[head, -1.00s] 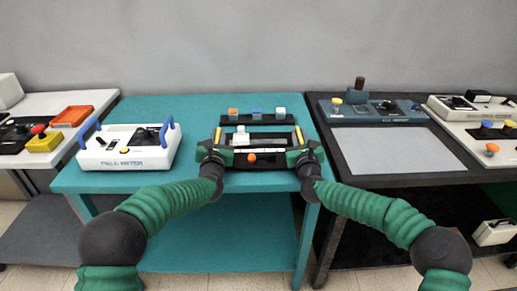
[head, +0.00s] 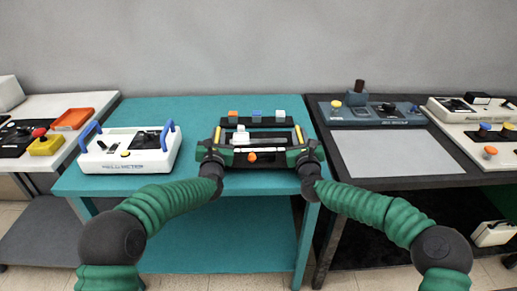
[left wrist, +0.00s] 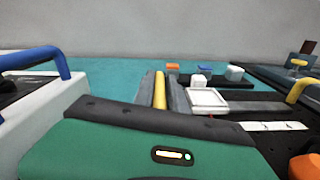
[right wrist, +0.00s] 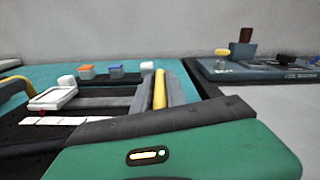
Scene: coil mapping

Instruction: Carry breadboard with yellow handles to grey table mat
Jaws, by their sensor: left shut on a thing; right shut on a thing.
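The breadboard (head: 253,160) is dark, with a yellow handle on each side, a white block on top and an orange knob at the front. It is at the front right of the teal table. My left gripper (head: 217,145) is shut on its left yellow handle (left wrist: 160,90). My right gripper (head: 298,145) is shut on its right yellow handle (right wrist: 159,88). The fingertips are partly hidden in the wrist views. The grey table mat (head: 395,153) lies bare on the dark table to the right. I cannot tell whether the breadboard touches the teal table.
A white field meter (head: 130,152) with blue handles stands left on the teal table (head: 195,125). A dark strip with coloured blocks (head: 257,117) lies behind the breadboard. A blue-grey device (head: 370,114) stands behind the mat. More devices (head: 490,148) stand at far right.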

